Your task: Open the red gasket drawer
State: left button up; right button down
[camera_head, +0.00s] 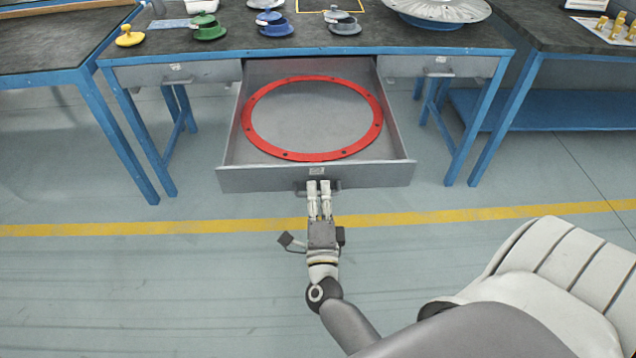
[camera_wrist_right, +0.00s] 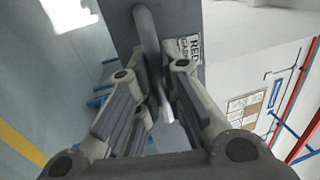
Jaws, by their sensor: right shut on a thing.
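The grey gasket drawer (camera_head: 254,179) is pulled out from under the middle bench. A large red ring gasket (camera_head: 374,134) lies flat inside it. The drawer's handle (camera_head: 331,185) is on the middle of its front, below a small label (camera_head: 317,171). My right gripper (camera_head: 319,190) is at the handle and shut on it. In the right wrist view the handle (camera_wrist_right: 146,35) runs between the fingers, in front of the drawer face with its label (camera_wrist_right: 190,48). My left gripper is not in view.
The blue-framed bench (camera_head: 370,38) carries green, blue and grey flanged parts and a large silver disc (camera_head: 440,8). Closed drawers sit left (camera_head: 200,72) and right (camera_head: 400,66) of the open one. Side tables stand at both sides. The floor in front is clear, with a yellow line (camera_head: 440,216).

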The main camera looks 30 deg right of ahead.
jog(key=shift+s+a, duration=0.25)
jog(key=shift+s, duration=0.1)
jog(key=c, duration=1.5)
grip_release()
jog(key=shift+c, duration=0.2)
jog(key=v, duration=1.2)
